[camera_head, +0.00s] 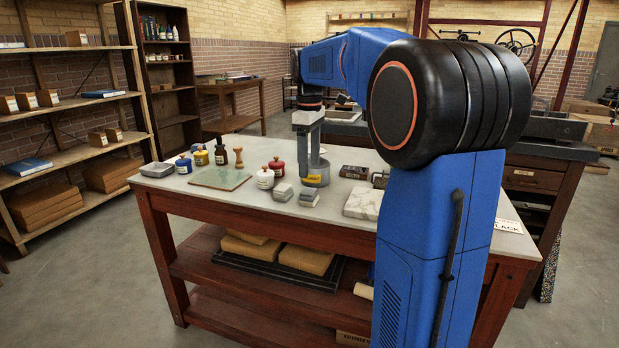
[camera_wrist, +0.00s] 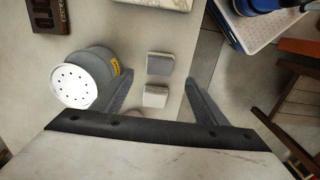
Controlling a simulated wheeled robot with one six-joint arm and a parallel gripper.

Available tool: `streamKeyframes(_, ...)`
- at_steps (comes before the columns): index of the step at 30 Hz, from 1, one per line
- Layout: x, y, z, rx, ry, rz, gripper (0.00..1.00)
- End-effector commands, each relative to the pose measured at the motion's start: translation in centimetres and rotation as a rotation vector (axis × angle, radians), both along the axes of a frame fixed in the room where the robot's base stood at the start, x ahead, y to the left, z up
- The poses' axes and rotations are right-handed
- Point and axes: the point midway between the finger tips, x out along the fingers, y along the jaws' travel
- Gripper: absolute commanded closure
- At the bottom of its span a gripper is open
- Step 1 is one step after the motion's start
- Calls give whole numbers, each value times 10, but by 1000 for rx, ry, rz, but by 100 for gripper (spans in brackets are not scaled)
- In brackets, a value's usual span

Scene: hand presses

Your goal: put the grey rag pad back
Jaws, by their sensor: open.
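Two small block-like pads lie side by side on the tabletop: one grey (camera_head: 309,197), one paler (camera_head: 283,192). In the wrist view the darker grey pad (camera_wrist: 160,64) lies just beyond the paler one (camera_wrist: 155,96). The darker one looks like the grey rag pad, but I cannot be sure. My gripper (camera_head: 308,166) is open and points down over the table behind the pads. In the wrist view the paler pad lies between its spread fingers (camera_wrist: 160,80), with the darker one near the fingertips. Nothing is held.
A grey can (camera_head: 317,176) with a perforated white top (camera_wrist: 74,86) stands close beside one finger. A marble slab (camera_head: 363,203) and a dark block (camera_head: 354,172) lie to the right. Bottles, a green mat (camera_head: 220,179) and a grey tray (camera_head: 157,170) stand left.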

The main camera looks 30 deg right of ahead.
Motion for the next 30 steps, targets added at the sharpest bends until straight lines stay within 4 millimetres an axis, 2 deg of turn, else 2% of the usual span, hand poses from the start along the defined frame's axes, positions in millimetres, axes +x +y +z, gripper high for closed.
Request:
streamKeyframes(3,0,0,19,0,-1,0,34)
streamKeyframes(7,1,0,32,-1,-1,0,34)
streamKeyframes(17,-3,3,40,0,-3,-5,34)
streamKeyframes(20,-14,12,38,-4,-17,-26,34)
streamKeyframes(23,-34,29,33,-11,-45,-67,34)
streamKeyframes(30,-98,73,6,-13,-131,-201,34)
